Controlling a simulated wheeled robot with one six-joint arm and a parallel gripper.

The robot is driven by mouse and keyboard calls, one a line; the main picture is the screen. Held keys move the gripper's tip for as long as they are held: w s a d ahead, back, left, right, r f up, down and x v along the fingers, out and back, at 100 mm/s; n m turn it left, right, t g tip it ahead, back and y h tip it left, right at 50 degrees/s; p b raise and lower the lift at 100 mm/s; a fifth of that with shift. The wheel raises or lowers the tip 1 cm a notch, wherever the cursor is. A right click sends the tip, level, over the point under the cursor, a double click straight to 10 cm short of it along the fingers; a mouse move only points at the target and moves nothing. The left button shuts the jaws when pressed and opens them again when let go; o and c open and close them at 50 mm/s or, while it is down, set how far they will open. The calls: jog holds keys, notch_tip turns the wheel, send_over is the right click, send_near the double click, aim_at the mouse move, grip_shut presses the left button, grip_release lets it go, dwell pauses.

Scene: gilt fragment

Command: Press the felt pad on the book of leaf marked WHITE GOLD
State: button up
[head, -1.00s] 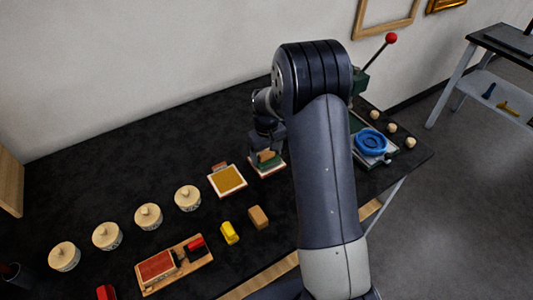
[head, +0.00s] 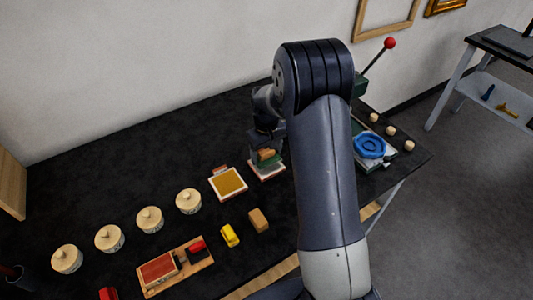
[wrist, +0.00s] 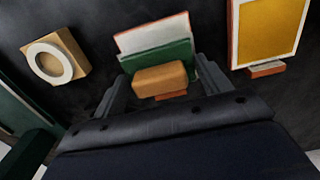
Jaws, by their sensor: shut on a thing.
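My gripper (wrist: 161,82) is shut on the tan wooden grip of the felt pad (wrist: 160,78), whose green base shows beyond the grip. In the head view, the felt pad (head: 267,156) is in my gripper, directly over a book of leaf with a pale page and reddish edge (head: 270,174). That pale book (wrist: 150,36) is partly covered by the pad in the wrist view. I cannot read its marking or tell whether pad and page touch. A second book with a golden leaf (head: 228,182) lies to the left; it also shows in the wrist view (wrist: 270,30).
Several lidded pots (head: 149,219) stand in a row at left. A yellow object (head: 230,235) and a tan block (head: 259,220) lie in front of the books. A wooden tray (head: 204,263) is nearer. A blue ring-shaped object (head: 369,145) sits right of my arm.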

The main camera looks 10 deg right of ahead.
aim_at(266, 151)
jog(key=shift+r+p, duration=1.15)
jog(key=shift+r, duration=1.15)
